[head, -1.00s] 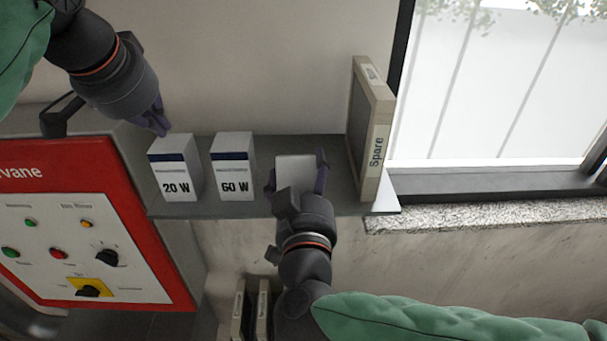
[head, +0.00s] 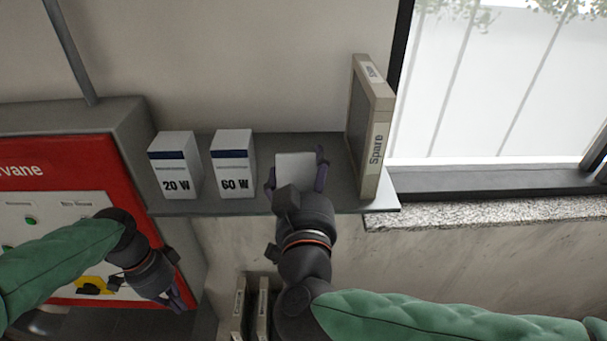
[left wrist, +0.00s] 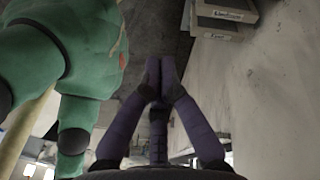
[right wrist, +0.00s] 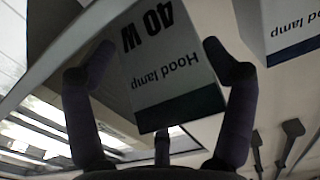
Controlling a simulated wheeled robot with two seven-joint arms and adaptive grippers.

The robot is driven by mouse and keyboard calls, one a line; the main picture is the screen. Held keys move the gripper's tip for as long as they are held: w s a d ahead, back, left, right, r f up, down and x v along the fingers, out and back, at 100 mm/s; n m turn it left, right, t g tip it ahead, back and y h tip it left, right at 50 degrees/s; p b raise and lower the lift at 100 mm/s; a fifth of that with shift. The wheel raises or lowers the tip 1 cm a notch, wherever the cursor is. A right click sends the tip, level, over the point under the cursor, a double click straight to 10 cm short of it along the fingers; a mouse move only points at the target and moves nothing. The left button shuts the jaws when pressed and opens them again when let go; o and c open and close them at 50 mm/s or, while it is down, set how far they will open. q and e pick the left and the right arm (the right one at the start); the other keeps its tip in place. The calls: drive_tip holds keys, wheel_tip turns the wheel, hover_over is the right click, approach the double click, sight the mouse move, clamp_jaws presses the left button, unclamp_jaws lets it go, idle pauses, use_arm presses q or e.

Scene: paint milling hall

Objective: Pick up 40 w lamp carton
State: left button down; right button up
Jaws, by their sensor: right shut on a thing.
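The 40 W hood lamp carton (head: 296,167) is at the grey shelf (head: 335,189), right of the 60 W carton (head: 234,168). In the right wrist view its "40 W" and "Hood lamp" print shows upside down on the carton (right wrist: 168,75). My right gripper (head: 297,176) is shut on it, one finger on each side. Whether its base touches the shelf is hidden. My left gripper (head: 180,303) is low, in front of the red control panel (head: 90,150). Its fingertips are together and empty in the left wrist view (left wrist: 160,70).
The 20 W carton (head: 175,168) stands left of the 60 W one. A framed "Spare" panel (head: 376,145) stands upright on the shelf's right end. A window and granite sill (head: 480,213) lie to the right. Labelled frames (head: 240,310) sit below the shelf.

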use_arm(q)
drive_tip(key=w+d+f+n+h, duration=0.1)
drive_tip(key=d+f+n, duration=0.25)
drive_tip(key=f, duration=0.65)
drive_tip(key=w+d+f+n, duration=0.1)
drive_tip(key=d+f+n, duration=0.3)
drive_tip(key=f, duration=0.6)
drive_tip(key=s+d+f+n+t, duration=0.1)
drive_tip(key=s+d+f+n, duration=0.2)
drive_tip(key=f, duration=0.4)
drive_tip(key=s+d+f+n, duration=0.3)
drive_tip(key=d+f, duration=0.3)
drive_tip(key=f, duration=0.2)
drive_tip(key=shift+s+n+t, duration=0.35)
drive_tip(key=shift+s+t, duration=0.05)
drive_tip(key=shift+s, duration=0.4)
